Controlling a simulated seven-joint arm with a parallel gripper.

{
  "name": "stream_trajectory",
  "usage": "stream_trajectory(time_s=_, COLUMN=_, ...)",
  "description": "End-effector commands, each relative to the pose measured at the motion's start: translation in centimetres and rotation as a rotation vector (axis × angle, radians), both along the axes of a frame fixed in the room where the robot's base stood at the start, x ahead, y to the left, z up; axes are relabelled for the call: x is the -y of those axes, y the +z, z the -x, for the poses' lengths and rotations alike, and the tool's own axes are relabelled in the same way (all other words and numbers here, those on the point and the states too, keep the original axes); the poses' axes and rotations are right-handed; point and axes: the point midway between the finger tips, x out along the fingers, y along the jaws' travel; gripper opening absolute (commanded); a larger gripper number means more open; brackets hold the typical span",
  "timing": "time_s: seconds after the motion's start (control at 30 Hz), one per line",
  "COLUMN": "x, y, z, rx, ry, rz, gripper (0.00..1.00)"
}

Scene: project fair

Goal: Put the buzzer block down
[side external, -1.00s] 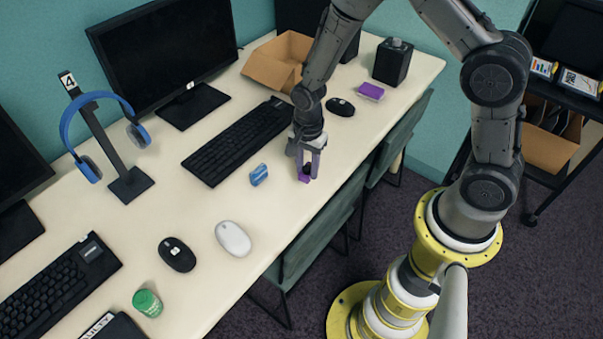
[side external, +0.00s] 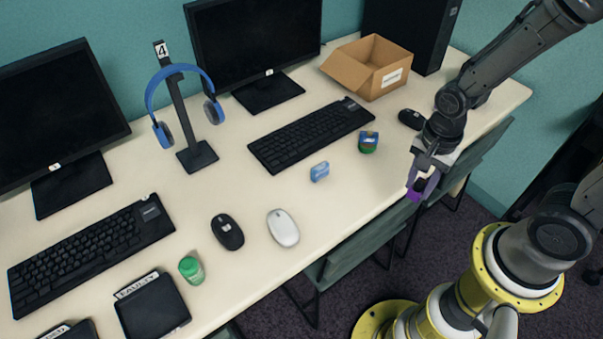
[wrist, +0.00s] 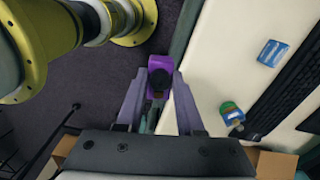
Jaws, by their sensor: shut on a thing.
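The buzzer block is a purple block with a dark round part; it shows in the wrist view (wrist: 160,66) between my fingertips. My gripper (wrist: 158,90) is shut on it. In the side view, my gripper (side external: 422,184) points down with the purple block (side external: 414,195) at its tips, partly covered by the fingers. The block is in the air and appears just off the front edge of the table (side external: 330,215), with dark carpet and a chair behind it in the wrist view.
On the table are a blue block (side external: 319,172), a green and blue item (side external: 368,142), a keyboard (side external: 312,134), a white mouse (side external: 283,228) and a black mouse (side external: 411,119). An open cardboard box (side external: 368,68) stands at the back. Chairs (side external: 368,238) line the front edge.

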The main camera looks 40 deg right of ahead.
Motion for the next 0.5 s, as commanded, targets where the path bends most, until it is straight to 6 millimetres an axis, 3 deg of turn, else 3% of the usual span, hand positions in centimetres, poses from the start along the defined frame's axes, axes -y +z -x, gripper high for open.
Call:
stream_trajectory(time_s=0.13, x=0.0, y=0.2, z=0.2, rx=-0.021, ry=0.089, rz=0.001, gripper=0.00)
stream_trajectory(time_s=0.2, x=-0.1, y=0.7, z=-0.7, rx=-0.016, ry=0.159, rz=0.000, gripper=0.00)
stream_trajectory(time_s=0.37, x=-0.8, y=2.3, z=-5.2, rx=0.000, ry=0.379, rz=-0.001, gripper=0.00)
stream_trajectory(time_s=0.5, x=-2.7, y=3.5, z=-10.0, rx=0.009, ry=0.604, rz=0.000, gripper=0.00)
